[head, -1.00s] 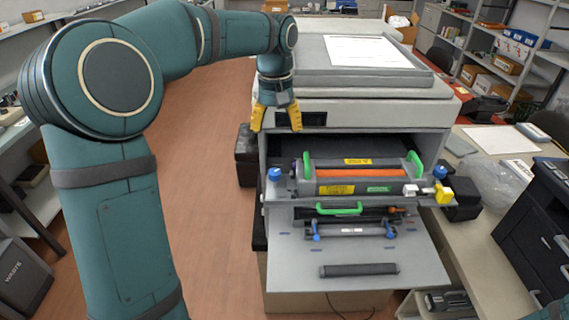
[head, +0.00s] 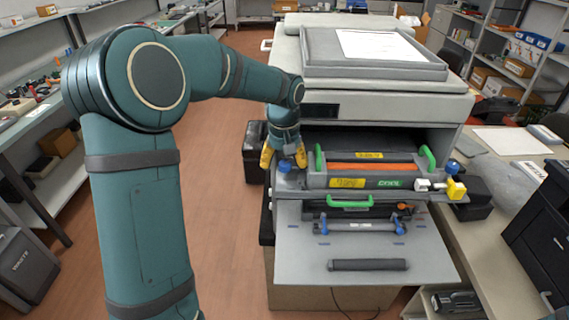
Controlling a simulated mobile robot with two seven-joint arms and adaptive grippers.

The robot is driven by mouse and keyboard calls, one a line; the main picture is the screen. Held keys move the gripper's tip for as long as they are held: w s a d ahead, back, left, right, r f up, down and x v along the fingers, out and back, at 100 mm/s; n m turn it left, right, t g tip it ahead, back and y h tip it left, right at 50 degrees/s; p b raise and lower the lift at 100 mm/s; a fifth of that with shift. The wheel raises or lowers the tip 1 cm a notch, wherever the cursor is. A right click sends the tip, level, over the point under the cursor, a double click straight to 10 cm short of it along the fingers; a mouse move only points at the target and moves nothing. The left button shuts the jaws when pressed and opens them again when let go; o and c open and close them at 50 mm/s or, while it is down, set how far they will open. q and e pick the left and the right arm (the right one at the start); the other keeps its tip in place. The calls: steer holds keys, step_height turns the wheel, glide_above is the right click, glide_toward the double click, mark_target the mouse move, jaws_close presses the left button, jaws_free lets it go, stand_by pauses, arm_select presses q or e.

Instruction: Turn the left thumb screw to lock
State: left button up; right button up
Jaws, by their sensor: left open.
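The left thumb screw (head: 284,166) is a blue knob at the left end of the front rail of the open printer. My left gripper (head: 285,159) has its yellow fingers apart, one on each side of this knob, pointing down. The knob shows between the fingertips; I cannot tell whether they touch it. A second blue thumb screw (head: 453,167) is at the right end of the rail. The toner unit (head: 372,172), with an orange strip and green handles, sits between the two screws. My right gripper is out of view.
The printer's front flap (head: 365,248) is folded down, with a dark bar on it. The printer lid (head: 372,52) is above. Open floor lies left.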

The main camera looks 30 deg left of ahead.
arm_select(q)
steer(key=shift+d+f, duration=0.1)
steer(key=shift+f, duration=0.1)
jaws_close()
steer(key=shift+m, duration=0.4)
steer(key=m+p, duration=0.1)
steer(key=m, duration=0.1)
steer(key=shift+w+r+m+p, duration=0.1)
steer(key=shift+m+p, duration=0.25)
steer(key=shift+m, duration=0.05)
steer(key=m+p, duration=0.2)
steer(key=m, duration=0.3)
steer(key=m+p, duration=0.1)
steer(key=m, duration=0.4)
steer(key=m+p, duration=0.2)
steer(key=m, duration=0.2)
steer(key=shift+m, duration=0.4)
